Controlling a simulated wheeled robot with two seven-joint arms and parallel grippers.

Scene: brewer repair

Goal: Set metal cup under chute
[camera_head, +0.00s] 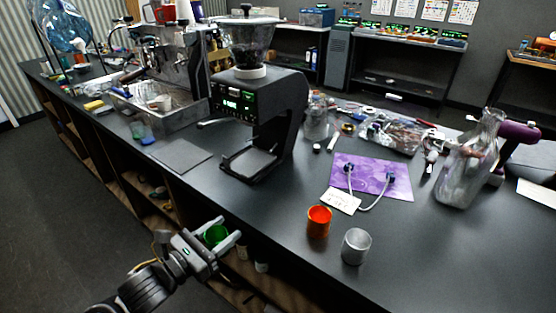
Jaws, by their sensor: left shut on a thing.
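The metal cup (356,247) stands upright on the dark counter (300,275), near its front edge, right of an orange cup (319,222). My left gripper (222,236) is in front of the counter's edge at lower left, shut on a green cup (215,235) between its fingers. It is well left of the metal cup and apart from it. The black grinder (262,105) stands on the counter with a clear hopper on top and a flat base tray (250,163) below its head. I cannot make out the chute itself. My right gripper is not in view.
A purple mat (372,177) with a cable and a white card (341,201) lies behind the cups. A clear jug (467,165) stands at right. An espresso machine (165,75) stands left of the grinder. The counter between grinder and orange cup is clear.

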